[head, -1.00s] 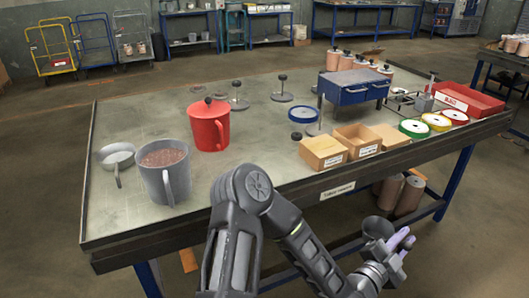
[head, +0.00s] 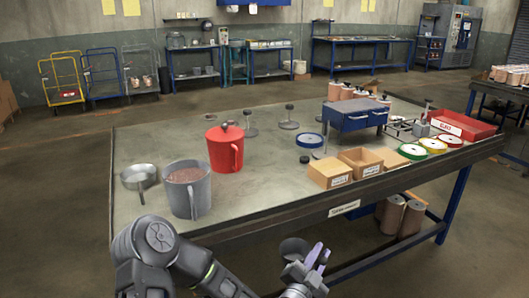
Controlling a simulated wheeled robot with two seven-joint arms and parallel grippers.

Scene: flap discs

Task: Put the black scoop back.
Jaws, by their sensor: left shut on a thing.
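My left gripper (head: 318,257), with purple fingers, is low in front of the table's front edge. It is shut on a dark round-bowled thing (head: 293,248), which looks like the black scoop; the fingers and wrist hide its handle. On the table (head: 265,205), a grey jug (head: 190,198) full of brown granules stands at the front left. A grey metal pan-like scoop (head: 139,178) lies to its left. A red lidded jug (head: 225,150) stands behind and to the right of the grey jug. My right gripper is out of view.
Open cardboard boxes (head: 330,174), a blue drawer box (head: 355,119), coloured rings (head: 413,152) and a red bin (head: 462,125) fill the table's right side. Upright stands (head: 289,122) are behind. Brown rolls (head: 412,218) are under the table. The front middle of the tabletop is clear.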

